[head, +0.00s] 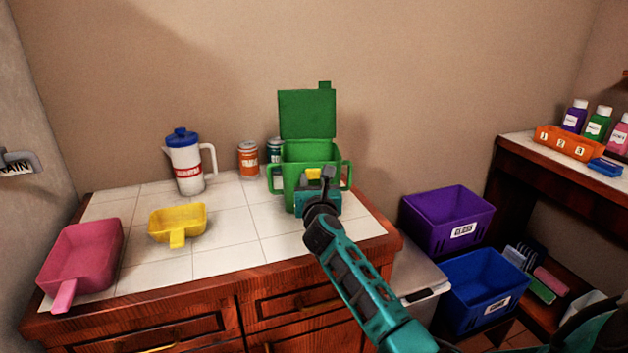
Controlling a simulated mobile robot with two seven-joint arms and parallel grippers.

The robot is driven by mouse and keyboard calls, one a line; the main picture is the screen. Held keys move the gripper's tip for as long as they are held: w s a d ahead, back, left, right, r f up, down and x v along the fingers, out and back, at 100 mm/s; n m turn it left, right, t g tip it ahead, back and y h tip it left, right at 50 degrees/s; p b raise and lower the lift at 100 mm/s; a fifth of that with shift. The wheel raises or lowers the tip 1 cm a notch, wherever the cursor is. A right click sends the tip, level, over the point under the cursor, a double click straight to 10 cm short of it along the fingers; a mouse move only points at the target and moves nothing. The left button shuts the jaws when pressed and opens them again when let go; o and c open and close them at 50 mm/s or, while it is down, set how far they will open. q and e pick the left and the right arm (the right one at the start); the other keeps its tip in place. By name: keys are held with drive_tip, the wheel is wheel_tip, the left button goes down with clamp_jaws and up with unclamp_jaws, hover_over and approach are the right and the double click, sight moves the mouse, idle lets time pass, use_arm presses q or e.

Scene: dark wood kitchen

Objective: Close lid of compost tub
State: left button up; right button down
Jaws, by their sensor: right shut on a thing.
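The green compost tub (289,178) stands upright at the right part of the white-tiled counter top. It has a handle on each side. Its green lid (306,114) is hinged at the back and stands open, roughly upright. A small yellow part (313,173) shows at the tub's front, beside my fingers. My right gripper (326,178) reaches in from the lower right and is shut at the tub's front, below the open lid. Its body hides part of the tub's front wall, and the exact grip is hard to see. My left gripper is not in view.
A pink scoop (85,255), yellow scoop (178,220), white pitcher (187,168) and orange can (248,160) stand left of the tub. A purple bin (448,217) and blue bin (483,285) are right of the counter. The counter's middle is clear.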

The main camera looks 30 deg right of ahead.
drive_tip(key=c, duration=0.7)
unclamp_jaws()
drive_tip(key=p+v, duration=0.1)
drive_tip(key=v, duration=1.2)
drive_tip(key=shift+f, duration=0.1)
